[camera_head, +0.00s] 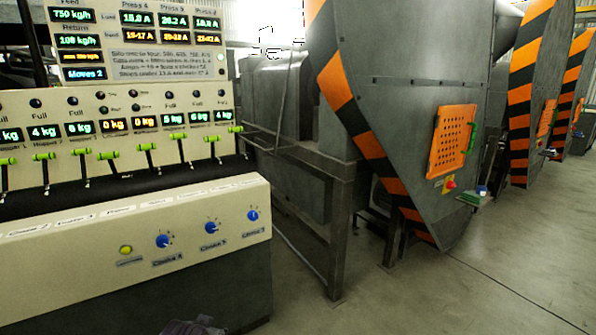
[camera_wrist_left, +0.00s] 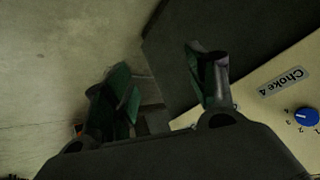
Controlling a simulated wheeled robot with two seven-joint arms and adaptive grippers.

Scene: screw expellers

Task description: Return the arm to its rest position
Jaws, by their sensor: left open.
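My left gripper (camera_wrist_left: 165,80) is open in the left wrist view, with dark fingers and green pads set apart. Nothing is held between them. The cream console front (camera_wrist_left: 285,85) lies right of the fingers, with a "Choke 4" label (camera_wrist_left: 281,83) and a blue knob (camera_wrist_left: 306,117). The fingers appear apart from the knob. In the head view a small dark part (camera_head: 195,327) shows at the bottom edge, in front of the console; it looks like part of my left gripper, mostly cut off. My right gripper is in neither view.
The control console (camera_head: 60,262) fills the left of the head view, with green-tipped levers (camera_head: 147,147), blue knobs (camera_head: 211,227) and a yellow button (camera_head: 125,249). Grey machines (camera_head: 400,75) with orange-black striped edges stand at the right. Concrete floor (camera_head: 500,255) is open at lower right.

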